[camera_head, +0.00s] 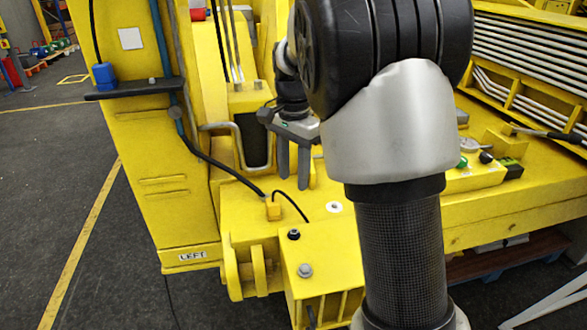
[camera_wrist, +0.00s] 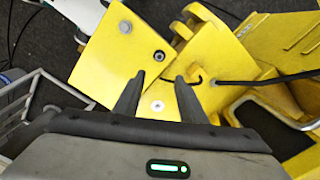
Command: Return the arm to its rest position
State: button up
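My gripper (camera_head: 293,168) hangs over the yellow boom structure (camera_head: 250,212), its two dark fingers pointing down with a gap between them. In the wrist view my gripper (camera_wrist: 158,98) shows two separate fingertips with nothing between them. The yellow plate (camera_wrist: 120,60) with several bolts or holes lies below the fingers. My arm is bent in front of the structure and hides part of it in the head view.
A control box with green buttons (camera_head: 485,175) sits at the right. Dark floor at the left is clear.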

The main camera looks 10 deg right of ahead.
jog(key=shift+r, duration=0.4)
